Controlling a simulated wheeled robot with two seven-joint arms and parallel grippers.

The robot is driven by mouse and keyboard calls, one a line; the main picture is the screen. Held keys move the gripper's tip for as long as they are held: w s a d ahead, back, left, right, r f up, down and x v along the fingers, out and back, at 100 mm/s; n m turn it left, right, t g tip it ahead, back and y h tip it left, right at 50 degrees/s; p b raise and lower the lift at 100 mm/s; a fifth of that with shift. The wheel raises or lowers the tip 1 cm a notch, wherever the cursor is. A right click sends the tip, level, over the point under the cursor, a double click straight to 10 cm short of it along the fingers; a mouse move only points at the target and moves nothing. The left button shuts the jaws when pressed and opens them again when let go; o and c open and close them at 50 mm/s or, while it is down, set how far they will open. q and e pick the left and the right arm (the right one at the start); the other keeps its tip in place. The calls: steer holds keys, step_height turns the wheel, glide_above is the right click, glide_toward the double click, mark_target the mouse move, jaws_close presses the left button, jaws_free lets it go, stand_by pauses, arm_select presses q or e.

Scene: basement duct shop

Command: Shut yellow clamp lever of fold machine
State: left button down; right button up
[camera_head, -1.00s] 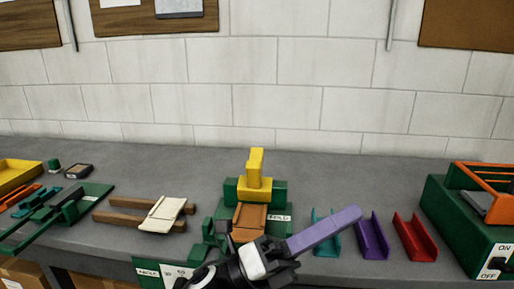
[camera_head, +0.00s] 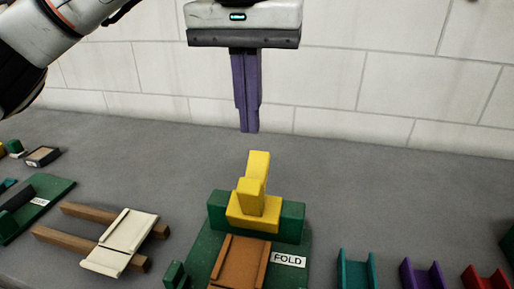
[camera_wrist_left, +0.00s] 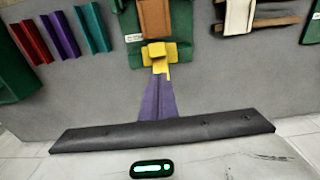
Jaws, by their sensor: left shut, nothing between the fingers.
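The fold machine has a green base (camera_head: 207,254), a brown plate (camera_head: 240,262) and a FOLD label. Its yellow clamp lever (camera_head: 257,166) stands up from a yellow block at the machine's back and leans slightly. My left gripper (camera_head: 248,131) points down, shut and empty, with its purple fingers above and behind the lever. A small gap shows between the fingertips and the lever top in the head view. In the left wrist view, the fingers (camera_wrist_left: 160,78) overlap the yellow lever (camera_wrist_left: 162,67), so contact cannot be told there. My right gripper is not in view.
Left of the machine, a cream plate (camera_head: 122,240) lies on brown bars. Teal (camera_head: 356,271), purple (camera_head: 422,275) and red (camera_head: 484,279) channels stand to the right. The grey bench behind the lever is clear up to the white block wall (camera_head: 340,85).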

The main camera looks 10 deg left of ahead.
mark_target(251, 163)
arm_select(q)
steer(key=shift+s+a+r, duration=0.1)
steer(key=shift+a+r, duration=0.1)
steer(key=shift+r, duration=0.05)
steer(key=f, duration=0.6)
steer(key=w+f, duration=0.1)
steer(key=f, duration=0.3)
steer(key=shift+d, duration=0.1)
